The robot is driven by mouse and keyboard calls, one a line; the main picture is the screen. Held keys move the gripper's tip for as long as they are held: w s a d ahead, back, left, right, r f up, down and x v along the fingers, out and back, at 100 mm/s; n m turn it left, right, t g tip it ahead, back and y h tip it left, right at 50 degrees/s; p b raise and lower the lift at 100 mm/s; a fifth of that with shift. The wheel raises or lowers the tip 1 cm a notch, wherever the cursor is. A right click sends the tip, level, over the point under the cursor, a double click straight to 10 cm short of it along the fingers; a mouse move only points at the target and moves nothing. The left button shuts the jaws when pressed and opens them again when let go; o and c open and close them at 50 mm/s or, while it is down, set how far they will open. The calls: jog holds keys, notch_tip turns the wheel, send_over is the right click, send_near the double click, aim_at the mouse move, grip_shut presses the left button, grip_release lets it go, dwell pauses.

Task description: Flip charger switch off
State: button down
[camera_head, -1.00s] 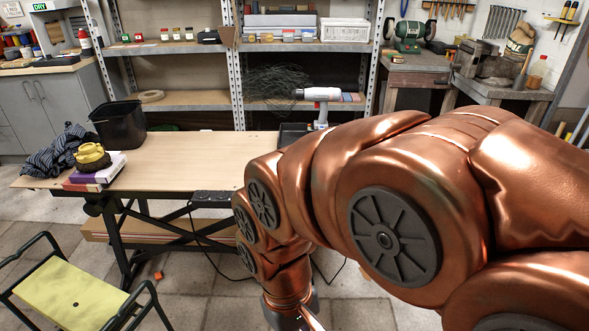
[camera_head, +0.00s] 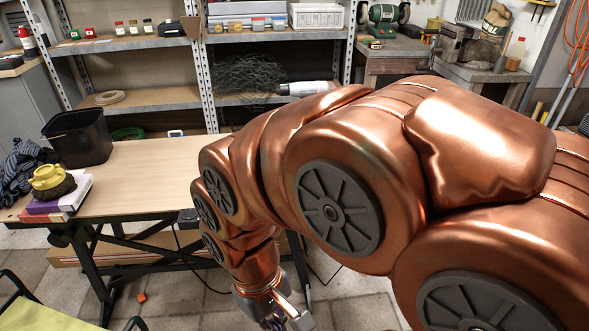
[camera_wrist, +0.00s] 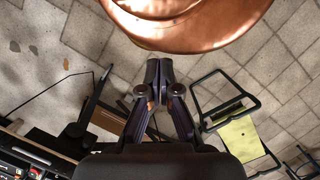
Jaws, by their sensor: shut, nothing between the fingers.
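My gripper (camera_wrist: 160,78) is shut and empty in the wrist view, its two dark fingers meeting above the paved floor. In the head view my gripper (camera_head: 285,318) hangs low at the bottom edge, in front of the workbench and below its top; its fingertips are hard to make out there. I cannot clearly identify the charger or its switch. A small dark box (camera_head: 188,216) with a cable sits at the workbench's front edge, partly hidden by my arm; I cannot tell if it is the charger. My arm hides the right part of the bench.
The wooden workbench (camera_head: 150,170) holds a black bin (camera_head: 78,138), a yellow object (camera_head: 48,177) and books. A dark tray with red items (camera_wrist: 22,155) shows at lower left in the wrist view. Shelves line the back.

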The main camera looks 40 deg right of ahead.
jog(key=w+d+r+m+t+y+b, duration=0.1)
jog(key=w+d+r+m+t, duration=0.1)
jog(key=w+d, duration=0.7)
jog(key=w+d+r+m+t+b, duration=0.1)
jog(key=w+d+r+m+t, duration=0.3)
jog(key=w, duration=0.8)
jog(key=w+d+r, duration=0.1)
jog(key=w+d, duration=0.1)
jog(key=d, duration=1)
jog(key=w+d+r+m+h, duration=0.1)
jog(key=w+d, duration=0.2)
jog(key=d, duration=1)
jog(key=shift+t+h, duration=0.3)
jog(key=shift+t, duration=0.1)
jog(key=shift+f, duration=0.1)
jog(key=x, duration=0.8)
jog(key=a+x, duration=0.1)
jog(key=x, duration=0.3)
jog(key=shift+f+b, duration=0.3)
jog(key=shift+f, duration=0.05)
jog(key=shift+w+a+f, duration=0.15)
jog(key=shift+a+f, duration=0.1)
jog(key=shift+f, duration=0.25)
